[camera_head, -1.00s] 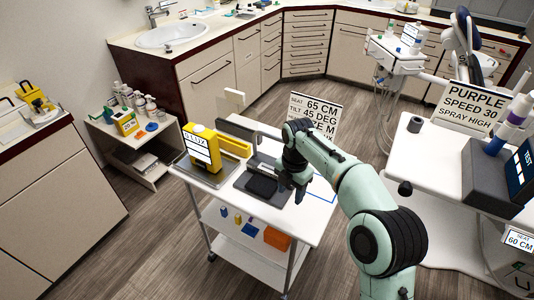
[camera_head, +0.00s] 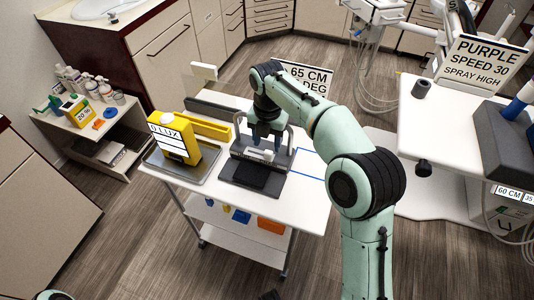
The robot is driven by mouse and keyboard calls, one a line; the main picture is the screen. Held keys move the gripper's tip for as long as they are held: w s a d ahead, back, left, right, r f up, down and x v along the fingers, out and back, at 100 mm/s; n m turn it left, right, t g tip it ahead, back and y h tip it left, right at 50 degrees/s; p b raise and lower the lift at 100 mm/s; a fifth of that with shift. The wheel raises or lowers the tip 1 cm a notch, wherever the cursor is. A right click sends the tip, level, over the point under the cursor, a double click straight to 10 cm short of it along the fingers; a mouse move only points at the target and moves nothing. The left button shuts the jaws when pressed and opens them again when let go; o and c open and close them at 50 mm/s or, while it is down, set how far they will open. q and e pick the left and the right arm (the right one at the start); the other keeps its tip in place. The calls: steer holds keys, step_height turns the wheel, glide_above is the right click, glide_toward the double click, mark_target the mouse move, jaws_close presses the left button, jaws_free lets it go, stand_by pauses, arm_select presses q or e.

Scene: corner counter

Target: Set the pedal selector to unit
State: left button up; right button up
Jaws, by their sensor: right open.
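A dark grey pedal unit with a black foot pad (camera_head: 251,175) lies on the white cart (camera_head: 295,197). A metal bar arches over its rear part. A small light grey piece (camera_head: 258,155), perhaps the selector, shows just behind the pad. My right gripper (camera_head: 264,146) points down over the rear of the pedal, close to this light piece. It is open, and I cannot tell whether it touches anything. The arm and fingers hide part of the rear of the pedal, and no selector marking can be read. My left gripper is not in view.
A yellow meter reading 0 LUX (camera_head: 173,138) stands on a metal tray left of the pedal. A sign (camera_head: 307,78) stands behind my right arm. A white counter (camera_head: 440,140) with a dark console is at the right. A bottle shelf (camera_head: 118,125) stands left.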

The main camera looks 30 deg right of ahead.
mark_target(268, 154)
step_height(268, 154, down, 6)
steer(key=shift+r+b, duration=0.25)
steer(key=shift+b, duration=0.25)
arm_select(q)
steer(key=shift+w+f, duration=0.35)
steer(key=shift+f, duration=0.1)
arm_select(e)
jaws_close()
steer(key=w+a+p, duration=0.1)
steer(key=p, duration=0.1)
steer(key=w+a+p, duration=0.1)
steer(key=p, duration=0.1)
steer(key=shift+w+a+r, duration=0.1)
steer(key=shift+w+r, duration=0.2)
steer(key=shift+w, duration=0.1)
steer(key=w+a, duration=0.1)
steer(key=w+a+p, duration=0.1)
steer(key=shift+w+a+f+p, duration=0.1)
steer(key=shift+w+f+p, duration=0.15)
steer(key=shift+w+p, duration=0.05)
steer(key=shift+s, duration=0.2)
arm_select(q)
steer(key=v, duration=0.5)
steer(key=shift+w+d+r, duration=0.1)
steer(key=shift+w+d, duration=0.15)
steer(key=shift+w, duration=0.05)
arm_select(e)
jaws_free()
